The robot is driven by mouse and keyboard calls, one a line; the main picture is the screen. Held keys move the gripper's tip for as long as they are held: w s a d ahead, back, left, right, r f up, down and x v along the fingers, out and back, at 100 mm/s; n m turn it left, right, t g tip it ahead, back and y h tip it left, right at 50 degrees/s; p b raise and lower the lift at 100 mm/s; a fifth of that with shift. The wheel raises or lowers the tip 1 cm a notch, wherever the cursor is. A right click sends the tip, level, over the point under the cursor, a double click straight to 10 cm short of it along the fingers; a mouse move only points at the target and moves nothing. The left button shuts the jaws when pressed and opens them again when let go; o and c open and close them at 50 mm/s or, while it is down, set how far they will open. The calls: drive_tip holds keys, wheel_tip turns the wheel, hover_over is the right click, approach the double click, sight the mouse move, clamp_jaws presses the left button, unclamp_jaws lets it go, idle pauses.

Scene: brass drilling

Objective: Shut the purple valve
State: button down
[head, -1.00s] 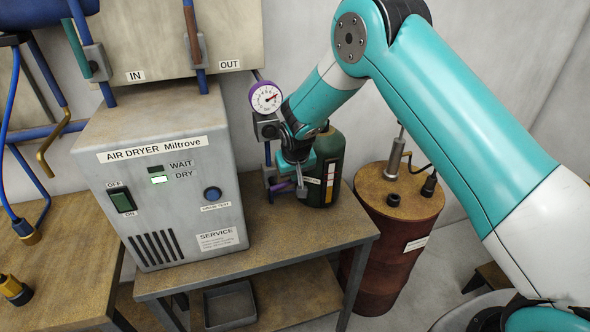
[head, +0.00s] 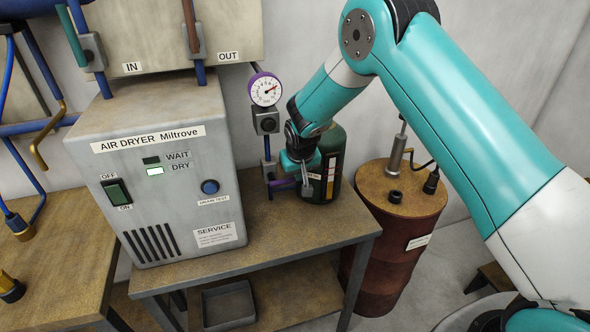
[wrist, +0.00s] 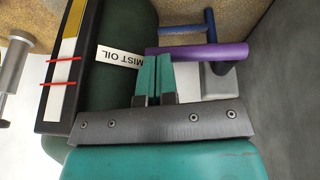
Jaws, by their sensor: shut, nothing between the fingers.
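The purple valve handle (head: 282,184) is a short bar sticking out from a grey valve body low on the blue pipe, right of the air dryer. In the wrist view the purple handle (wrist: 205,52) lies across the upper right, beside a thin blue pipe (wrist: 187,27). My gripper (head: 306,188) is shut and empty at the handle's free end. In the wrist view its fingertips (wrist: 155,58) are close together at the handle's left end. I cannot tell whether they touch it.
A dark green mist oil bottle (head: 328,165) stands close behind my gripper. The air dryer (head: 165,170) is to the left, its DRY light lit. A round gauge (head: 265,89) is above the valve. A rusty drum (head: 398,220) stands right of the wooden table (head: 325,225).

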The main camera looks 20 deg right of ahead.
drive_tip(key=shift+r, duration=0.1)
drive_tip(key=d+v, duration=0.3)
drive_tip(key=v, duration=1.1)
drive_tip(key=s+a+r+n+g+y, duration=0.1)
drive_tip(key=s+a+r+n, duration=0.1)
drive_tip(key=s, duration=0.9)
drive_tip(key=s+a+r+n+g+y, duration=0.2)
drive_tip(key=s+a+r, duration=0.1)
drive_tip(key=s, duration=0.8)
drive_tip(key=s+a+r+n+g+y, duration=0.1)
drive_tip(key=s+r, duration=0.4)
drive_tip(key=s, duration=0.7)
drive_tip(key=shift+a+n+y, duration=0.6)
drive_tip(key=shift+a+n, duration=0.2)
drive_tip(key=shift+a, duration=0.25)
